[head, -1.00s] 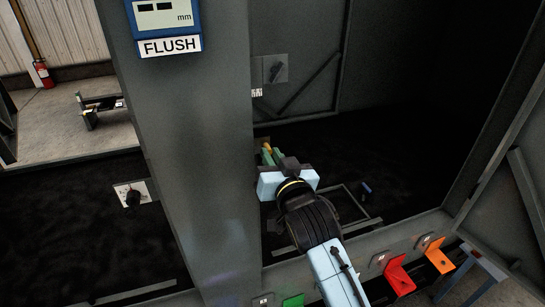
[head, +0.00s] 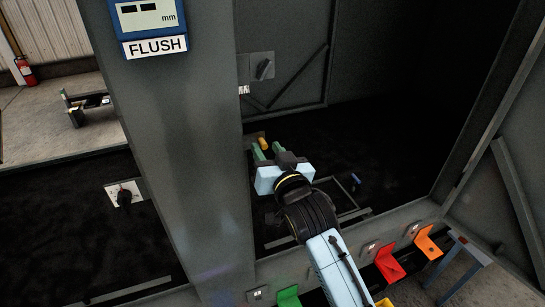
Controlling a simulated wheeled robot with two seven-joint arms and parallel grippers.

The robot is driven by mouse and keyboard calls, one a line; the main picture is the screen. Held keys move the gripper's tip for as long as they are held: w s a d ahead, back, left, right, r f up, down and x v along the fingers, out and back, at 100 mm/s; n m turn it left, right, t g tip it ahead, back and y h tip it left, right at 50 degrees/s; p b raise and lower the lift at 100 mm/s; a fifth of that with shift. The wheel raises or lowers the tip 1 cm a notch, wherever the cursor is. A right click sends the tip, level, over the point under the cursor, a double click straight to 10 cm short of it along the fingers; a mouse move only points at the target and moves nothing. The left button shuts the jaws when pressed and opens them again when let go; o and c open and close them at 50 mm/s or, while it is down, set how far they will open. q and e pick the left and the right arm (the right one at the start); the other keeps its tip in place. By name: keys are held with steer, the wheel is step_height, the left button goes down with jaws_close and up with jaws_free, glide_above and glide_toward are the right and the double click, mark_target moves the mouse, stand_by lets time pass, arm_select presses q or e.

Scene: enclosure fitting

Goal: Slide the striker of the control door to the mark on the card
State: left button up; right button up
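My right gripper (head: 267,151) reaches into the right-hand bay, its two green fingers apart. A small yellow piece (head: 263,143) shows just beyond and between the fingertips, beside the grey post. I cannot tell whether it is the striker or whether the fingers touch it. My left gripper is not in view.
The wide grey post (head: 185,150) stands left of my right arm. It carries a blue mm display (head: 148,14) showing dashes, above a FLUSH sign (head: 155,46). Green (head: 288,297), red (head: 389,262) and orange (head: 428,242) brackets line the front sill.

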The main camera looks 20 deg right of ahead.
steer(key=s+b, duration=0.2)
steer(key=s, duration=1.1)
steer(key=shift+s+d, duration=0.2)
steer(key=shift+d, duration=0.05)
step_height(320, 180, down, 21)
steer(key=w+a+n+g+y+b, duration=0.1)
steer(key=w+a+n+g+b, duration=0.1)
steer(key=a+g+b, duration=0.15)
steer(key=s+d+f+n+g+b, duration=0.1)
steer(key=s+f+g, duration=0.2)
steer(key=f, duration=0.9)
steer(key=s+f+g+b, duration=0.2)
steer(key=s+f, duration=0.2)
steer(key=f, duration=0.9)
steer(key=s+d+f+g+b, duration=0.1)
steer(key=s+d+f+g, duration=0.1)
steer(key=s+f, duration=0.4)
steer(key=s+d+f+g+b, duration=0.1)
steer(key=s+f+g, duration=0.1)
steer(key=s+f, duration=0.5)
steer(key=s+d+f+g+b, duration=0.1)
steer(key=s+d+f+g, duration=0.1)
steer(key=s+f, duration=0.5)
steer(key=s+d+f+n+g+h+b, duration=0.1)
steer(key=s+d+f, duration=0.4)
steer(key=s, duration=0.5)
steer(key=shift+s+f+g+h, duration=0.3)
steer(key=shift+s+f+g, duration=0.1)
steer(key=shift+f+g, duration=0.45)
